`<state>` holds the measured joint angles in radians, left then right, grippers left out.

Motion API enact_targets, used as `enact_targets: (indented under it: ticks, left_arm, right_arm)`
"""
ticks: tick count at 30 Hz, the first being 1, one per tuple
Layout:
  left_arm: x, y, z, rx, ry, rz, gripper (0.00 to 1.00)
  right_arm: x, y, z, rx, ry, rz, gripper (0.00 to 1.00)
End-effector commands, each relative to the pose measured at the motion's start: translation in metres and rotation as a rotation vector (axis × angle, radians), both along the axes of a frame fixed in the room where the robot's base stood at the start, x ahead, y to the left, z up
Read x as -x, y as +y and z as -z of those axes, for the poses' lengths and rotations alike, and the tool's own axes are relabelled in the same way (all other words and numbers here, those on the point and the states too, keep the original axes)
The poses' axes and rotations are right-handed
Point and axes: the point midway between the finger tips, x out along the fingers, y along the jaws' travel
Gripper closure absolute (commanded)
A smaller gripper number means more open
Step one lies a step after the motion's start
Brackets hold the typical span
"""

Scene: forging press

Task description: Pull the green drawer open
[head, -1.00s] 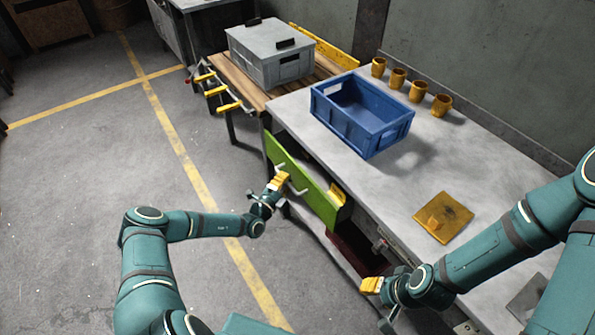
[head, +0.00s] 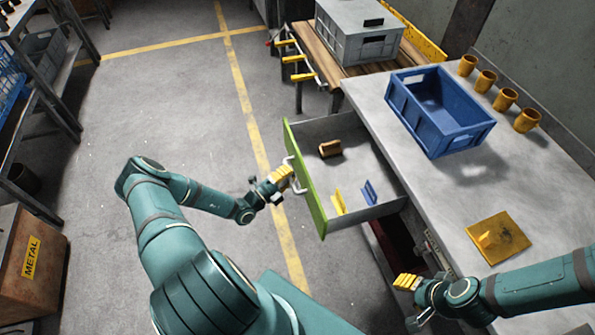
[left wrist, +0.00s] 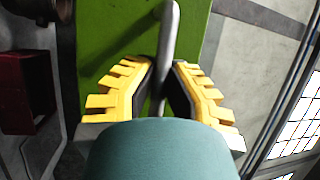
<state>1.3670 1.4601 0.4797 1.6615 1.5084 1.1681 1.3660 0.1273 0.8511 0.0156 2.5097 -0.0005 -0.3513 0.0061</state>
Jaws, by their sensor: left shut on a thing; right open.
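The green drawer (head: 303,181) stands pulled out from the grey workbench, and its inside shows. In it lie a brown block (head: 330,149), a yellow piece (head: 339,203) and a blue piece (head: 370,192). My left gripper (head: 284,176) is shut on the drawer's metal handle (head: 297,186). In the left wrist view the yellow fingers close around the handle bar (left wrist: 168,50), in front of the green face (left wrist: 110,30). My right gripper (head: 407,282) is open and empty, beside the front of the bench below the drawer.
A blue crate (head: 440,140), several yellow cups (head: 505,99) and a yellow plate (head: 498,237) are on the workbench (head: 440,190). A grey crate (head: 360,50) sits on a wooden table. A box marked METAL (head: 30,260) stands at left. Floor left of the drawer is clear.

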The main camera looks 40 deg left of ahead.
Motion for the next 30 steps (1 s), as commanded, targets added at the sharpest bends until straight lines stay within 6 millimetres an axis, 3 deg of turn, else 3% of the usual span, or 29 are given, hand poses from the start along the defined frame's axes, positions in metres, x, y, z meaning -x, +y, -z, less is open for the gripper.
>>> enact_targets:
  ticks: [12,13,15,25,30]
  left_arm:
    - [0.001,0.004,-0.002,-0.002,-0.004,-0.005,1.0]
    - [0.001,0.004,-0.002,-0.003,-0.006,-0.005,0.81]
    - [0.001,0.004,-0.002,-0.002,-0.004,-0.005,0.57]
    - [0.002,0.003,-0.001,-0.001,-0.002,-0.002,0.57]
    - [0.018,0.008,0.003,-0.002,0.001,-0.004,0.57]
  right_arm:
    - [0.0,0.0,0.0,0.0,0.0,0.0,0.53]
    - [0.0,0.0,0.0,0.0,0.0,0.0,0.53]
    - [0.0,0.0,0.0,0.0,0.0,0.0,0.53]
    - [0.0,0.0,0.0,0.0,0.0,0.0,0.53]
    - [0.0,0.0,0.0,0.0,0.0,0.0,0.53]
